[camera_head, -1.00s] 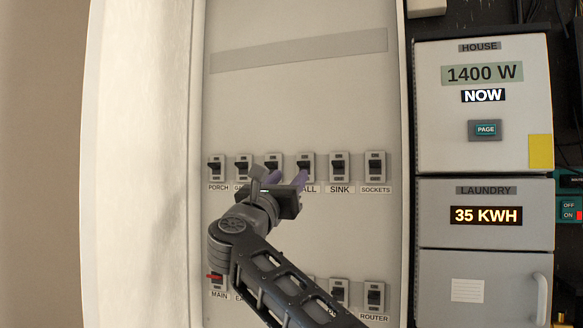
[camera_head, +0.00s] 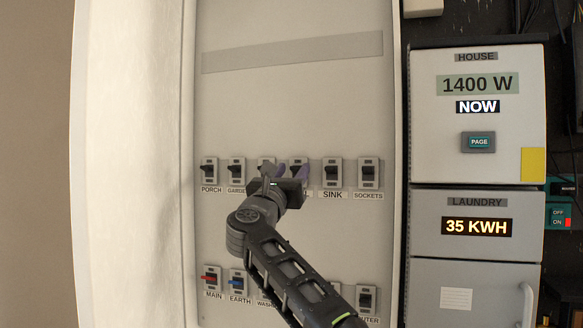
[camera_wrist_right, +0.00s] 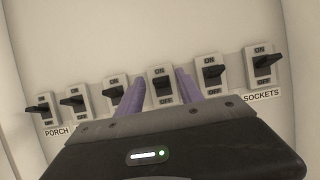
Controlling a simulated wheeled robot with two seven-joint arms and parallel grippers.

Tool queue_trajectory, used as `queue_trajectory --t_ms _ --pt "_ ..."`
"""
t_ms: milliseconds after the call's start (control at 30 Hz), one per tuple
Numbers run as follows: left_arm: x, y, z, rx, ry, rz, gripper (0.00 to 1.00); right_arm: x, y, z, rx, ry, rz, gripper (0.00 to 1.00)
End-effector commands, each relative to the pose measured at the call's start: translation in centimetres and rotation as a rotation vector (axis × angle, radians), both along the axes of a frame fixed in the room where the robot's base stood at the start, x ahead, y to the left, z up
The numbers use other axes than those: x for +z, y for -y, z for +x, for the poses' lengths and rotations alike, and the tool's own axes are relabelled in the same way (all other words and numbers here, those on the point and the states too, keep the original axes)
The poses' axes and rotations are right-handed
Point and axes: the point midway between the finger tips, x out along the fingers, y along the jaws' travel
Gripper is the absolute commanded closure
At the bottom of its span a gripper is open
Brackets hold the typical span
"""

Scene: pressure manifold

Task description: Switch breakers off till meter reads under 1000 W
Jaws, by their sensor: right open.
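The house meter (camera_head: 478,84) reads 1400 W, with NOW lit below. My right gripper (camera_head: 283,172) is open in front of the two middle breakers. In the wrist view its purple fingers (camera_wrist_right: 160,92) stand either side of the fourth breaker (camera_wrist_right: 162,84); contact cannot be told. ON is marked above and OFF below the dark levers. My left gripper is not in view.
A lower row holds MAIN (camera_head: 210,279) with a red lever, EARTH (camera_head: 238,282) with a blue one, and ROUTER (camera_head: 366,298); my right arm covers part of it. Right of the panel, the laundry meter (camera_head: 476,227) reads 35 KWH.

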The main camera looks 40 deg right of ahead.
Motion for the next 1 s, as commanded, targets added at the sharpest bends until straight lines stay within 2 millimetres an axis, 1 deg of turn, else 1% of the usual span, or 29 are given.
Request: queue_trajectory --t_ms 100,133,633,667,1000 --pt "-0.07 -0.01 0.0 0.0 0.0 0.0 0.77 -0.06 -0.01 -0.01 0.0 0.0 0.0 0.56" --pt "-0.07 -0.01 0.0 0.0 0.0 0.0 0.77 -0.06 -0.01 -0.01 0.0 0.0 0.0 0.58" --pt "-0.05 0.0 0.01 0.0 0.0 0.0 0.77 -0.03 -0.04 -0.04 0.0 -0.001 -0.001 0.99" --pt "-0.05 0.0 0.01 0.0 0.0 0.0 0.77 -0.03 -0.04 -0.04 0.0 -0.001 -0.001 1.0" --pt "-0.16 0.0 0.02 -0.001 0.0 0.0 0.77 -0.1 -0.04 -0.03 0.0 0.0 -0.002 1.0"
